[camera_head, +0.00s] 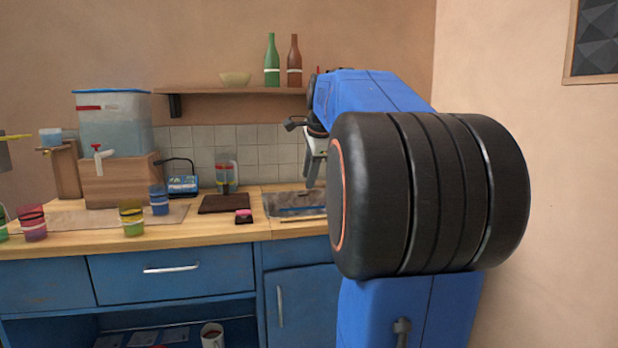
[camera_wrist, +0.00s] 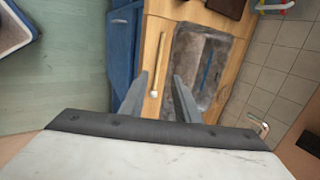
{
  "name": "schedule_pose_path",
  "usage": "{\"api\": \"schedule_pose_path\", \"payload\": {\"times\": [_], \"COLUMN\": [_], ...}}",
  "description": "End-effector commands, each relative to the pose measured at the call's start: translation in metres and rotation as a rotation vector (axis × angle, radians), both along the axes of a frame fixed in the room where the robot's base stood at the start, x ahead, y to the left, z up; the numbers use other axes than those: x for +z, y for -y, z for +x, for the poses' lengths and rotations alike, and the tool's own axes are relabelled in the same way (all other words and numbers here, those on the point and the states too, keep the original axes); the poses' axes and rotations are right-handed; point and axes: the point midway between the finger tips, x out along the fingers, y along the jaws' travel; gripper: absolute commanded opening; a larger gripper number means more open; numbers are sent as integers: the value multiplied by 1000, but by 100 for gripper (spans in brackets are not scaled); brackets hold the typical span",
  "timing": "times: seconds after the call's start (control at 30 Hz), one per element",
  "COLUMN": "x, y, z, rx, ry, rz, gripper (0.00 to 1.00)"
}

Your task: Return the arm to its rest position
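My blue and black arm fills the right half of the head view and hides part of the counter behind it. My gripper (camera_head: 310,184) shows small beside it, above the right part of the counter. In the wrist view its two grey fingers (camera_wrist: 160,82) stand apart with nothing gripped between them. Below them, a thin pale-tipped stick (camera_wrist: 158,65) lies along the counter's front edge; it also shows in the head view (camera_head: 303,219). Behind it is a grey sunken tray (camera_head: 280,200) with another stick in it.
The wooden counter (camera_head: 178,236) holds a water tank (camera_head: 115,125) on a wooden box, several coloured cups, a dark board (camera_head: 223,204) and a small dark-pink block (camera_head: 243,216). A shelf (camera_head: 215,90) with two bottles and a bowl hangs above. Blue cabinets stand below.

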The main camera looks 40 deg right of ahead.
Motion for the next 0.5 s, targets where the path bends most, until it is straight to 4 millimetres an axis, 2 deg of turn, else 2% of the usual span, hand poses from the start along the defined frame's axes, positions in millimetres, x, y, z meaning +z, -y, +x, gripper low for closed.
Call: {"api": "schedule_pose_path", "payload": {"times": [0.37, 0.5], "x": [0, -5], "y": [0, -17], "z": [0, -2], "rx": [1, 55], "ry": [1, -11], "rz": [-1, -20], "gripper": [29, 29]}}
